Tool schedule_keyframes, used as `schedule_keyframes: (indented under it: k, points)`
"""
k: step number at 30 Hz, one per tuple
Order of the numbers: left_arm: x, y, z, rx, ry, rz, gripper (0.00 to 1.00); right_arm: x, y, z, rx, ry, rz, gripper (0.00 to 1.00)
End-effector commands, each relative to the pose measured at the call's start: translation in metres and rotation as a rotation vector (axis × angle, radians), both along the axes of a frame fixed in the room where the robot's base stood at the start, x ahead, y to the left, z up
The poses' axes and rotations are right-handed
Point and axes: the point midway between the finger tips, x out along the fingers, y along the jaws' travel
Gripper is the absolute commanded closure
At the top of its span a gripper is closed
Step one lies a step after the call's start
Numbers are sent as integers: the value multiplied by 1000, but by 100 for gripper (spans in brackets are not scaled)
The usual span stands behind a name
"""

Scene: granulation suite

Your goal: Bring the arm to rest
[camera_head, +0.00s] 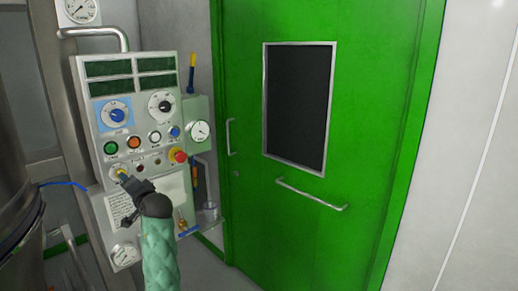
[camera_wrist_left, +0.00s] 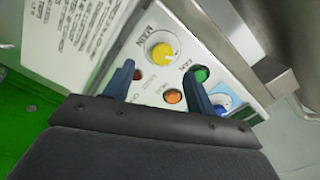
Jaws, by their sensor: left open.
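My left gripper (camera_head: 124,180) is at the lower part of a grey control panel (camera_head: 129,85), at the end of my green-sleeved arm. In the left wrist view the two dark fingers of the gripper (camera_wrist_left: 158,72) stand apart with nothing gripped between them. A yellow knob (camera_wrist_left: 162,49) on the panel lies ahead of the gap between the fingertips. In the head view the yellow knob (camera_head: 117,171) is just beyond the gripper, partly hidden by it. I cannot tell whether a fingertip touches the panel. My right gripper is in neither view.
The panel carries dials, buttons and a red emergency button (camera_head: 178,155). A gauge box (camera_head: 198,130) is fixed to its right. A green door (camera_head: 250,220) with a bar handle (camera_head: 310,195) stands farther right. A large dark vessel (camera_head: 18,190) is at left.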

Motion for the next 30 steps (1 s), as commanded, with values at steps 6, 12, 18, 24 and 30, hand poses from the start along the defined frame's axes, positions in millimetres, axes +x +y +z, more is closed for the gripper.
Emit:
schedule_keyframes:
  k: [6,12,18,24,30]
  points:
    - [-3,-4,-23,-272,-92,6,44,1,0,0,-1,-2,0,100]
    - [-11,-34,-25,-562,-192,-45,44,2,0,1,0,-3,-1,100]
    - [-22,-82,-20,-794,-234,-132,44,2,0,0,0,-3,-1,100]
    - [-49,-137,-51,-978,-173,-209,44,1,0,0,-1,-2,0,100]
    - [-89,-187,-98,-1103,-53,-262,44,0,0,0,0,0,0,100]
